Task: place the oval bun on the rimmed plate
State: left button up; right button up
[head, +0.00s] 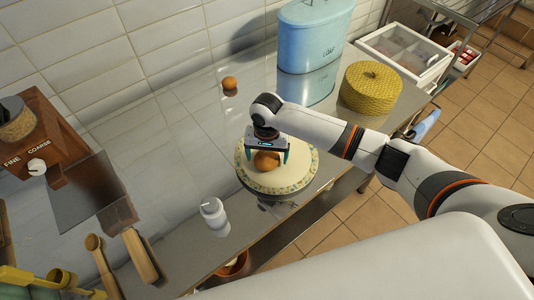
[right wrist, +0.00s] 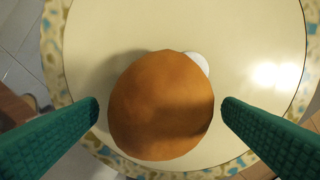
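A brown bun (head: 266,160) rests on the cream rimmed plate (head: 247,178) with its patterned edge. In the right wrist view the bun (right wrist: 160,105) looks rounded, slightly oval, and sits toward the near side of the plate (right wrist: 110,35). My right gripper (head: 267,154) is over the plate with its green fingers pointing down on either side of the bun. In the right wrist view its fingertips (right wrist: 160,106) are apart, with a gap between each and the bun. A small white patch shows beside the bun, too hidden to identify. My left gripper is not in view.
Another small brown bun (head: 229,83) lies farther back on the metal counter (head: 180,130). A blue loaf tin (head: 312,38) and a yellow woven basket (head: 371,88) stand behind right. A white shaker (head: 213,211) stands left of the plate, near the front edge. A wooden grinder (head: 50,140) is far left.

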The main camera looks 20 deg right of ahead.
aim_at(267, 155)
notch_tip(267, 155, up, 12)
jog(key=b, duration=0.1)
jog(key=shift+r, duration=0.15)
dwell(0.4)
dwell(0.3)
